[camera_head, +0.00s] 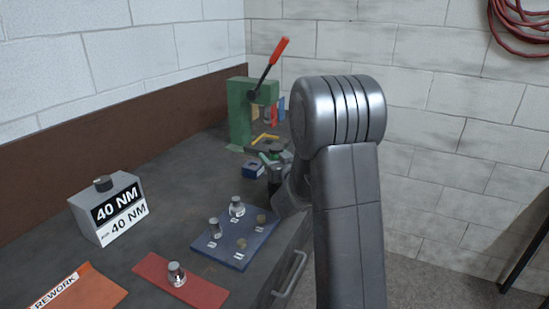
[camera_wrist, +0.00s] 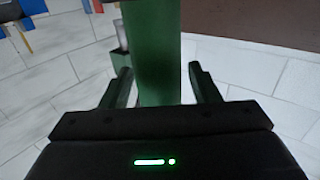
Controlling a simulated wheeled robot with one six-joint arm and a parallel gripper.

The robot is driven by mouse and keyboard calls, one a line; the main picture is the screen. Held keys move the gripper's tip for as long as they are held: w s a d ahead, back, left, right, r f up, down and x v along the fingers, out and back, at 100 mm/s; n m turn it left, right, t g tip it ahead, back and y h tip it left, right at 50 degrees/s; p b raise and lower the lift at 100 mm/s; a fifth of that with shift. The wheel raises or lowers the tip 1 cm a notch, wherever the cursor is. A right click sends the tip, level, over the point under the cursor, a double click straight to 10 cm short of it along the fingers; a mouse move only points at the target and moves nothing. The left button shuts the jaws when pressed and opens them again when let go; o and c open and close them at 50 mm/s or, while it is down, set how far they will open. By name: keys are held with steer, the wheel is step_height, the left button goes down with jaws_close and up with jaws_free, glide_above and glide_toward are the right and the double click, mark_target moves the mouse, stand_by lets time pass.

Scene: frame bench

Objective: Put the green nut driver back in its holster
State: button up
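My gripper (camera_wrist: 159,68) is open in the wrist view, with its two fingers apart. No driver shows between them. The green upright seen between the fingers appears to be the green press (camera_wrist: 153,40), behind them. In the camera_head view the gripper end (camera_head: 274,172) is low over the bench, in front of the press (camera_head: 239,115), partly hidden by my arm. A small green piece (camera_head: 268,157) shows beside the gripper there; it may be the green nut driver, but it is too small to be sure. I cannot make out the holster.
A blue mat (camera_head: 215,253) with several metal parts lies in front of the gripper. A red mat (camera_head: 205,297), orange REWORK sheet (camera_head: 95,285) and 40 NM box (camera_head: 88,215) are nearer.

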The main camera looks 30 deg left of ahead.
steer(key=shift+r, duration=0.15)
steer(key=shift+s+d, duration=0.15)
steer(key=shift+d, duration=0.15)
steer(key=b+v, duration=0.2)
steer(key=v, duration=0.9)
steer(key=shift+s+d, duration=0.1)
steer(key=shift+d, duration=0.05)
